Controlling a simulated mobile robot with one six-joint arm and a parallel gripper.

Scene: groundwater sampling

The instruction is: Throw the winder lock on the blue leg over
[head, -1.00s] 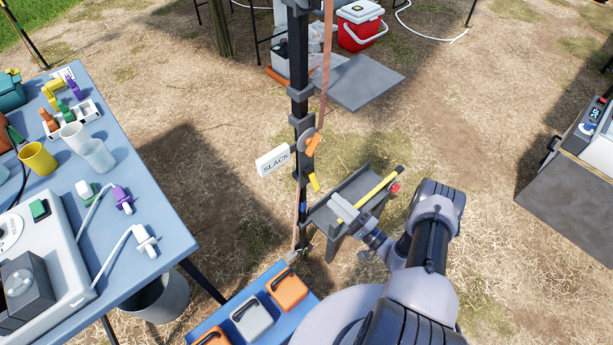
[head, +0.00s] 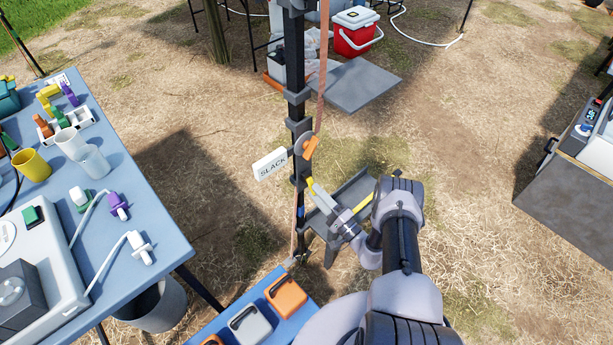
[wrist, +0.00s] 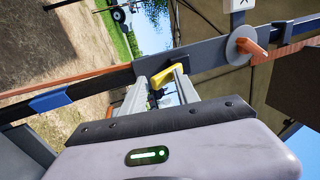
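The dark upright leg (head: 296,95) carries a grey winder disc with an orange handle (head: 310,147); they also show in the wrist view (wrist: 251,47). A blue band (wrist: 48,102) marks the leg. Below the winder, a short yellow lever (head: 311,183), apparently the lock, sticks out from the leg. My gripper (head: 318,193) is at this lever. In the wrist view, the lever (wrist: 160,80) lies between my fingertips, which stand apart; contact is unclear. A white SLACK sign (head: 271,163) is left of the winder.
A grey tray stand (head: 352,190) with a yellow rod is just behind my gripper. The blue table (head: 150,215) with cups and instruments is at left. A low blue bench (head: 262,297) holds orange and grey blocks.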

